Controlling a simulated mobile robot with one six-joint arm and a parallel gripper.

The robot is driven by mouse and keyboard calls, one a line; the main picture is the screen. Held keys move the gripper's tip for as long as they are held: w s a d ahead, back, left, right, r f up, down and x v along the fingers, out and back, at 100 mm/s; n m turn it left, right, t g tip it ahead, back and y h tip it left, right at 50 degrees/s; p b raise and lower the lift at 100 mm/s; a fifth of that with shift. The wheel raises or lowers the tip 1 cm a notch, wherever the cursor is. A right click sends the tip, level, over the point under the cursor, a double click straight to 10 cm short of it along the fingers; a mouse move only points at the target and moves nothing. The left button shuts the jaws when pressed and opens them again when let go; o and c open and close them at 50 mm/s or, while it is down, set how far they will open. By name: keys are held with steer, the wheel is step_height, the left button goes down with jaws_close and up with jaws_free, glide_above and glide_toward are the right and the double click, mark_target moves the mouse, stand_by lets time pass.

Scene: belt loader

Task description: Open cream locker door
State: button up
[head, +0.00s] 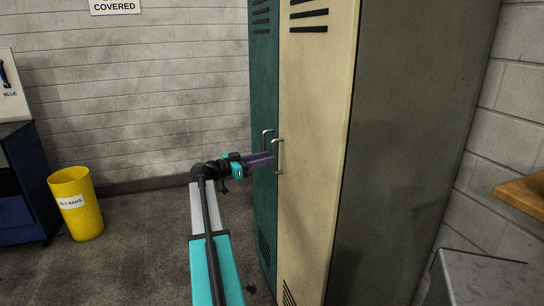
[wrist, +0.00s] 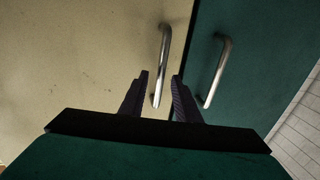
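The cream locker door (head: 315,130) is shut, flush beside the green locker door (head: 264,90). Its silver bar handle (head: 279,155) is near the door's left edge. My gripper (head: 271,158) reaches in from the left at handle height. In the wrist view, my gripper (wrist: 161,75) is open, and the cream door's handle (wrist: 164,45) shows between its two dark fingers, with gaps on both sides. I cannot tell how deep the handle sits between them. The cream door (wrist: 80,60) fills the left of that view.
The green door's handle (wrist: 218,70) is close to the right finger; it also shows in the head view (head: 266,143). A yellow bin (head: 77,205) stands at the left on open floor. A wooden ledge (head: 522,195) and a grey box (head: 480,280) are at the right.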

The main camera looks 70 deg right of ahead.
mark_target(272, 171)
steer(key=shift+p+x, duration=0.3)
steer(key=shift+x, duration=1.65)
jaws_close()
steer(key=shift+a+f, duration=0.1)
steer(key=shift+a, duration=0.1)
